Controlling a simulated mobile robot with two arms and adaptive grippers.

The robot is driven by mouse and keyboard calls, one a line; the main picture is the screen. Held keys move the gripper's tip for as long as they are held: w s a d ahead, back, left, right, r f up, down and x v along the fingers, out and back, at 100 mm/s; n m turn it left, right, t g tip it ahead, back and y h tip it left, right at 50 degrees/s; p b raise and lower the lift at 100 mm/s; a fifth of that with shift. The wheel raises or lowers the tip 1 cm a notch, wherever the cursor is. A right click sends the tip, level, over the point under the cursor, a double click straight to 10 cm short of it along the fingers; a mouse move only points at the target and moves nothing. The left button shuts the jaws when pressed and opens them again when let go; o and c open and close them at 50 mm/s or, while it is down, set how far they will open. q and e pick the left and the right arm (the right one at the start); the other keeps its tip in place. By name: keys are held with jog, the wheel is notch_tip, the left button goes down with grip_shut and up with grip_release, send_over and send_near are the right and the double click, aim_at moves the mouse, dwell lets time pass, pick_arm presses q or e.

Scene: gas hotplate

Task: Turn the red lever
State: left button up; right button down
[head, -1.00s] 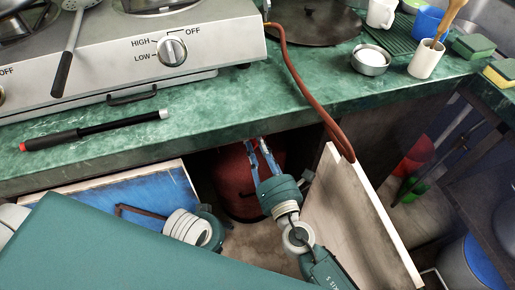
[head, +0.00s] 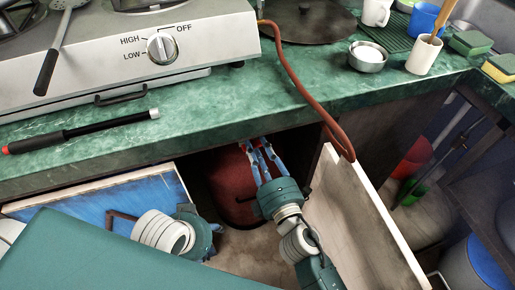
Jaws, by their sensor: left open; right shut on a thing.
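A red gas cylinder (head: 228,185) stands inside the dark cabinet under the counter. My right gripper (head: 258,142) reaches in over its top with its blue fingers pointing up and away. It is shut on what is likely the red lever. The counter edge hides the fingertips, and the lever itself does not show clearly. My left gripper (head: 214,235) is open and empty, low in front of the cabinet, left of the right arm. Part of it is hidden.
Open cabinet doors stand on both sides, blue-faced at left (head: 105,200) and pale wood at right (head: 350,220). A red-brown hose (head: 300,88) hangs from the hotplate (head: 120,50) over the counter edge. A black stick lighter (head: 85,130) lies on the green counter (head: 235,105).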

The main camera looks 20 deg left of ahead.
jog(key=shift+f+m, duration=0.15)
jog(key=shift+m, duration=0.35)
jog(key=c, duration=1.5)
grip_release()
jog(key=shift+d, duration=0.1)
jog(key=v, duration=1.2)
